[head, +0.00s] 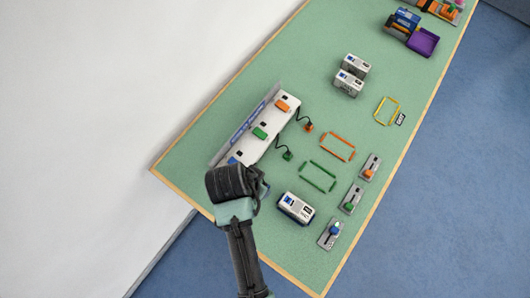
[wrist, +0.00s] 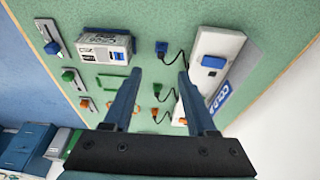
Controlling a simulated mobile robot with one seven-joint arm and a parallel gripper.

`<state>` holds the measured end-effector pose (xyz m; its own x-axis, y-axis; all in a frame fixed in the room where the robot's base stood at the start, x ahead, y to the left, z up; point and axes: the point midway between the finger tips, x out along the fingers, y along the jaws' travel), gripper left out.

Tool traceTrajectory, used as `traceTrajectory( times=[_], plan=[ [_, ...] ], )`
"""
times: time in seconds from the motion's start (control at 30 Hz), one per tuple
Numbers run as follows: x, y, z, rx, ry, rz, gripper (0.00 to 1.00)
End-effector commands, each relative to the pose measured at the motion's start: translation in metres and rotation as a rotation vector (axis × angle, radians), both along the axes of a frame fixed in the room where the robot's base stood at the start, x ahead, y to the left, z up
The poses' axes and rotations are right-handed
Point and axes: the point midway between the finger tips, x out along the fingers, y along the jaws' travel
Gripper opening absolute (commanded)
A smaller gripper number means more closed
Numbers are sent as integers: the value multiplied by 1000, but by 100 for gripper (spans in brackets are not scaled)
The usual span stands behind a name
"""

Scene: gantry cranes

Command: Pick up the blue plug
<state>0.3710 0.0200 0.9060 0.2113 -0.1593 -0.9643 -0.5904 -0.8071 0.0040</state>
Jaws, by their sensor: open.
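The blue plug (wrist: 161,47) lies on the green board in the wrist view, with a black cable running to the white panel (wrist: 218,45). My gripper (wrist: 160,71) is open and empty. Its two fingers point toward the plug, which appears just beyond and between the fingertips. The plug looks apart from both fingers. In the head view my gripper (head: 262,188) is over the near end of the white panel (head: 268,132); the blue plug cannot be made out there, likely hidden by my arm.
A green plug (wrist: 157,87) and an orange plug (wrist: 155,112) are cabled beside it. A blue block (wrist: 213,62) sits on the panel. A white-grey container (head: 296,207) and levers (head: 328,233) stand on the board nearby.

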Motion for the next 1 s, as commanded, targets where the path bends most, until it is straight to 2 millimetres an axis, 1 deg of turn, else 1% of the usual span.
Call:
traceTrajectory(
  times=[0.03,0.1,0.23,0.3,0.53,0.83,1.0],
  plan=[
    [2,-1,-10,0,3,-1,57],
    [6,-3,-22,1,0,1,57],
    [10,-6,-39,1,-2,3,57],
    [12,-7,-45,2,-2,2,57],
    [16,-9,-56,2,-4,3,57],
    [24,-17,-91,2,-4,3,57],
    [26,-18,-98,2,-7,5,57]
  ],
)
